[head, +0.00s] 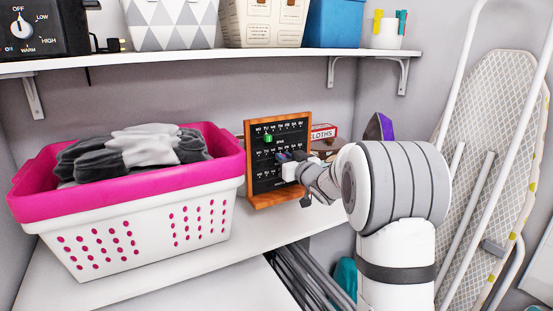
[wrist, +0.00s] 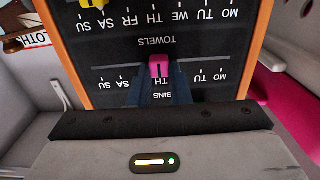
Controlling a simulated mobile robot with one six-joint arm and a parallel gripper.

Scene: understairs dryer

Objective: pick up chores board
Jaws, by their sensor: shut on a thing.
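The chores board (head: 296,128) is a black panel in an orange-brown wooden frame, standing upright on the white lower shelf. It has rows of day letters and coloured markers. In the wrist view the board (wrist: 110,52) fills the middle, upside down, with rows labelled TOWELS and BINS. A pink marker (wrist: 159,66) sits at TH in the BINS row. My gripper (wrist: 160,92) is at the board's face, its dark fingers shut on this pink marker. In the head view my gripper (head: 286,162) covers the board's lower middle. A green marker (head: 268,139) shows higher up.
A pink-rimmed white laundry basket (head: 140,215) with grey cloths stands close left of the board. An upper shelf (head: 200,62) overhangs. An ironing board (head: 490,150) leans at right.

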